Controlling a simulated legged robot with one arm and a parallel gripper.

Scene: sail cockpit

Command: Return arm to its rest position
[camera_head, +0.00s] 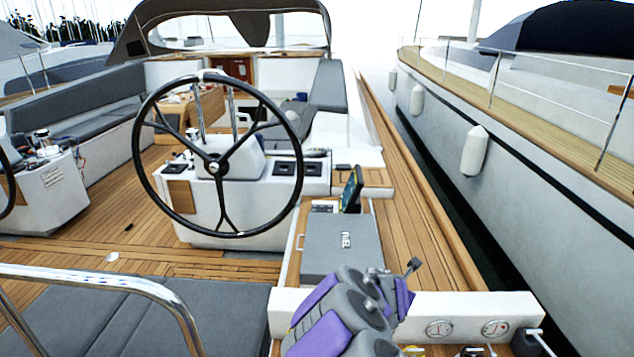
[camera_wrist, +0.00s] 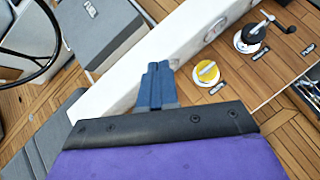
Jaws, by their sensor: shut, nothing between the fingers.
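My arm (camera_head: 340,315), grey with purple panels, is folded low at the bottom centre of the head view, in front of the grey box. My gripper (camera_wrist: 158,68) shows in the wrist view as two blue fingers side by side, closed together with nothing between them. The fingers point away over the white coaming and appear clear of it, though the exact gap cannot be told. In the head view I cannot make out the fingers apart from the arm.
The steering wheel (camera_head: 216,160) stands left of my arm. The grey box (camera_head: 342,246) lies just beyond it. A yellow cap (camera_wrist: 207,72) and a winch (camera_wrist: 250,38) are on the teak deck. Grey cushions (camera_head: 130,325) and a chrome rail (camera_head: 110,280) are at lower left. Another boat lies right.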

